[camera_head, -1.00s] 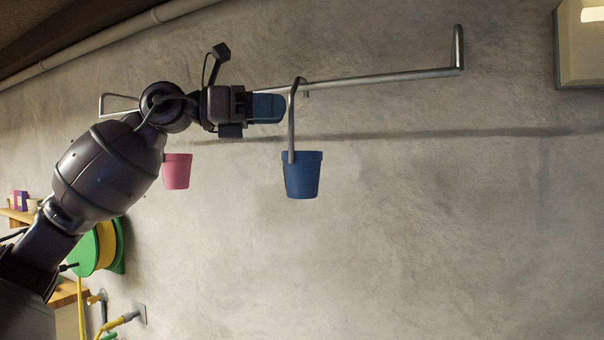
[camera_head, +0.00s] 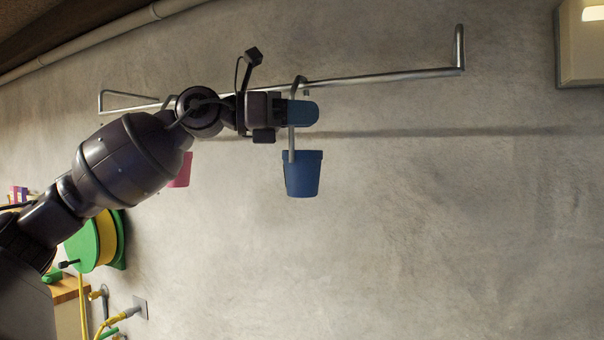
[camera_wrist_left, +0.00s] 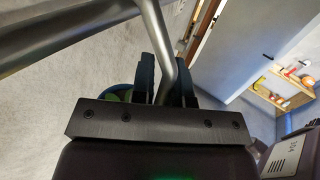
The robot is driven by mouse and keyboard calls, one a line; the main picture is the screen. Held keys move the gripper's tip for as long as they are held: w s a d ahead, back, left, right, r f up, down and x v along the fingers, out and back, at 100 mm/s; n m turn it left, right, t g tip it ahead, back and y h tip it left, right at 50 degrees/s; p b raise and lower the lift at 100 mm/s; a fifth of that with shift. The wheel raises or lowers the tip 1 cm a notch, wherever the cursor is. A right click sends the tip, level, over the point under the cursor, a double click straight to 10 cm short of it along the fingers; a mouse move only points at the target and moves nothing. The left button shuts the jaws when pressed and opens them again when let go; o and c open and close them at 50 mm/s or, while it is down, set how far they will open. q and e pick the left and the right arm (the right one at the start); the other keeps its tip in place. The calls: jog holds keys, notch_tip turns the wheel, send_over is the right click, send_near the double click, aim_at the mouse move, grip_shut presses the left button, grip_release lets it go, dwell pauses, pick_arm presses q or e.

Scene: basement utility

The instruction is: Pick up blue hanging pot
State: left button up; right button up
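The blue hanging pot (camera_head: 302,175) hangs upright by its grey hook (camera_head: 291,140) from the metal rail. My left gripper (camera_head: 303,113) is at the upright part of that hook, above the pot's rim and just below the rail. In the left wrist view, the hook rod (camera_wrist_left: 167,75) runs between the two dark blue fingers of my left gripper (camera_wrist_left: 167,82). The fingers stand apart, with some gap beside the rod. In the head view the gripper hides part of the rod. My right gripper is in neither view.
The metal rail (camera_head: 400,76) runs along the concrete wall, close above my gripper. A pink pot (camera_head: 181,173) hangs to the left, partly hidden by my left arm. A green and yellow hose reel (camera_head: 90,242) is at lower left. The wall right of the blue pot is clear.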

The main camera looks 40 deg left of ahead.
pick_arm(q)
grip_shut()
